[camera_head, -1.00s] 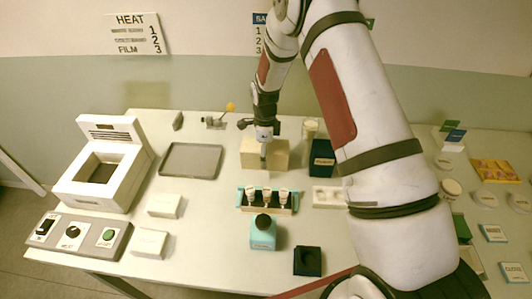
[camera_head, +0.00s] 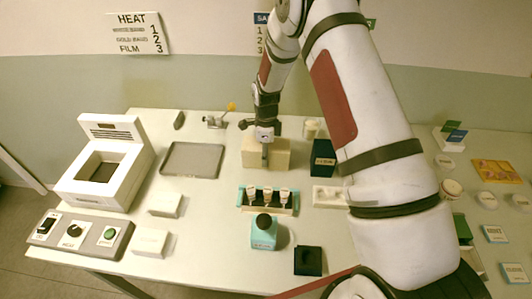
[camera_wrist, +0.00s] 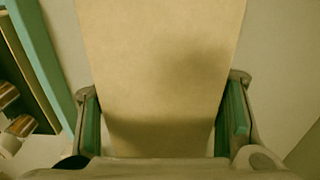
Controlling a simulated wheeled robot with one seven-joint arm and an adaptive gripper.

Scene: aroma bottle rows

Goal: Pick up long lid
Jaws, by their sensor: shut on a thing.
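A tan, box-like long piece (camera_head: 281,155), which I take to be the long lid, stands at the back middle of the table. My gripper (camera_head: 265,151) is at it, with its wrist just above. In the wrist view the tan piece (camera_wrist: 160,70) runs between the two green-padded fingers of my gripper (camera_wrist: 162,125), which are shut on its sides. Its underside is hidden, so I cannot tell whether it is clear of the table.
A teal rack (camera_head: 242,197) with several small bottles stands in front; its edge shows in the wrist view (camera_wrist: 42,55). A dark blue box (camera_head: 323,160) is close on the right. A grey tray (camera_head: 192,160) lies left. A teal bottle (camera_head: 263,236) stands nearer.

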